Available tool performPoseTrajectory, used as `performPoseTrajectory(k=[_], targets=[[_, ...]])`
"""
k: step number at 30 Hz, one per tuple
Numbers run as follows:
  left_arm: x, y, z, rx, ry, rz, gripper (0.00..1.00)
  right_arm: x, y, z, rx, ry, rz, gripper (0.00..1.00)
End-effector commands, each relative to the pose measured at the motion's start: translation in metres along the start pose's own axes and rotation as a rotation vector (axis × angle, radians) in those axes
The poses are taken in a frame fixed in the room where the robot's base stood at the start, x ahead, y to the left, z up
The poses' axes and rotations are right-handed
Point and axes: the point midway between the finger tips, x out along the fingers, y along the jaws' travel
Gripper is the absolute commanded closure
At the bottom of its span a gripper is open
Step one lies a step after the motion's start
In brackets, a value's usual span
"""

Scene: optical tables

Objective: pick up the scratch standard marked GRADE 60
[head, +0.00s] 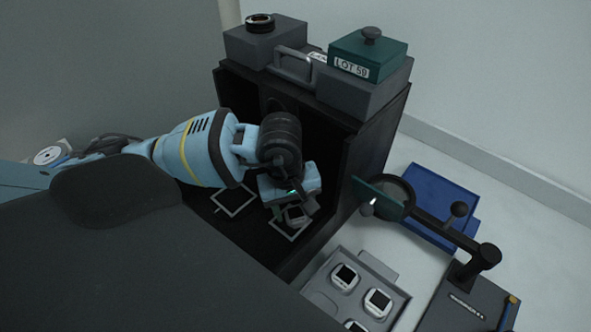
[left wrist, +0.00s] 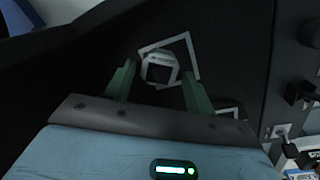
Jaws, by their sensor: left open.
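A scratch standard (head: 296,215), a small pale-framed block with a dark face, lies on the dark floor of the viewing booth (head: 377,150). It also shows in the left wrist view (left wrist: 159,69), within a white square outline. No GRADE marking is readable on it. My left gripper (head: 291,202) reaches into the booth from the left and hides part of the block. In the left wrist view my open green fingers (left wrist: 158,78) stand on either side of the block, with gaps visible. My right gripper is not in view.
Another white outline (head: 234,200) lies empty in the booth. A grey tray (head: 318,290) with several similar standards stands outside, right of the booth. A magnifier on an arm (head: 440,228) and a blue tray (head: 440,185) are at right. A LOT 59 box (head: 367,55) tops the booth.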

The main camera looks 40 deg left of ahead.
Motion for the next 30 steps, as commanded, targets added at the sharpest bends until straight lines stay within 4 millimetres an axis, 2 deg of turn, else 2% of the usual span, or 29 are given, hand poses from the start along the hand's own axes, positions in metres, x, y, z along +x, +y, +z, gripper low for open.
performPoseTrajectory(k=[4,12,20,30], targets=[[0.014,0.000,0.000,0.000,0.000,-0.001,0.45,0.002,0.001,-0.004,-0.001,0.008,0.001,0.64],[0.016,0.000,0.000,0.001,0.002,0.000,0.45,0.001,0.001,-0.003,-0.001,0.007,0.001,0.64],[0.016,0.000,0.000,0.000,0.002,0.001,0.80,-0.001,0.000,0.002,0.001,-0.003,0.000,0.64],[0.014,-0.001,-0.001,0.000,0.001,0.001,0.81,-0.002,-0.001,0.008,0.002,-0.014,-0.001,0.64]])
